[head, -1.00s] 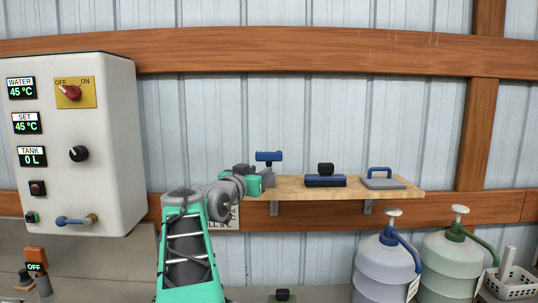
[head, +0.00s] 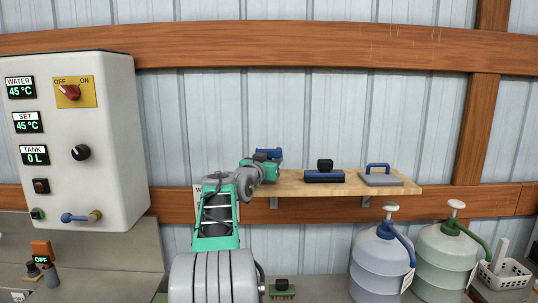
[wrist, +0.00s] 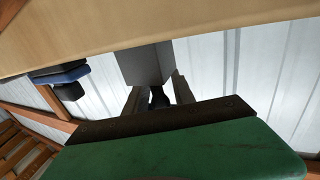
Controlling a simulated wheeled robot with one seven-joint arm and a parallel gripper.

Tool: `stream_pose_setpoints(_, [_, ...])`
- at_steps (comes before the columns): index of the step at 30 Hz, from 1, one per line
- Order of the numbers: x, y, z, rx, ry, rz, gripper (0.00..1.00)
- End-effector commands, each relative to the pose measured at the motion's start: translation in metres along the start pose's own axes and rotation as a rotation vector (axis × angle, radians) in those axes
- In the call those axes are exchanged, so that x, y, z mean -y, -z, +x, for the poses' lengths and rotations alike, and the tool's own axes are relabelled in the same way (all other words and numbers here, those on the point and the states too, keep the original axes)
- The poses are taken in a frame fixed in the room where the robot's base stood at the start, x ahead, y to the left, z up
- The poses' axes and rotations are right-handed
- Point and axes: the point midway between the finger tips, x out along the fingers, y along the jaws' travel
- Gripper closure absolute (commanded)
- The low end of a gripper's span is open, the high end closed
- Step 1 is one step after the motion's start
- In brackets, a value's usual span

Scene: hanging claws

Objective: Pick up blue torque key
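The blue torque key (head: 268,153) shows in the head view as a blue crossbar at the left end of the wooden shelf, just beyond my gripper (head: 266,164). My arm hides its lower part. In the wrist view, which sees the shelf upside down, a grey block (wrist: 146,65) stands against the shelf. A small dark part, seemingly of the key (wrist: 158,98), shows at the block's end. The two fingers of my gripper (wrist: 158,92) stand apart on either side of it, with gaps visible. I see no clear contact.
On the wooden shelf (head: 300,188) sit a blue-and-black block (head: 324,174) and a grey plate with a blue handle (head: 380,177). A white control panel (head: 75,140) is at left. Two jugs (head: 380,262) (head: 442,262) stand below right.

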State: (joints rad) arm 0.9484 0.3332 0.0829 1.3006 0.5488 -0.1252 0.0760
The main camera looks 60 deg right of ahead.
Motion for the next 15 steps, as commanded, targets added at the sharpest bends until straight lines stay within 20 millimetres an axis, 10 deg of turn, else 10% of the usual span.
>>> stream_pose_setpoints(15, [0.0001, -0.0001, -0.0003, 0.001, 0.000, 0.000, 1.00])
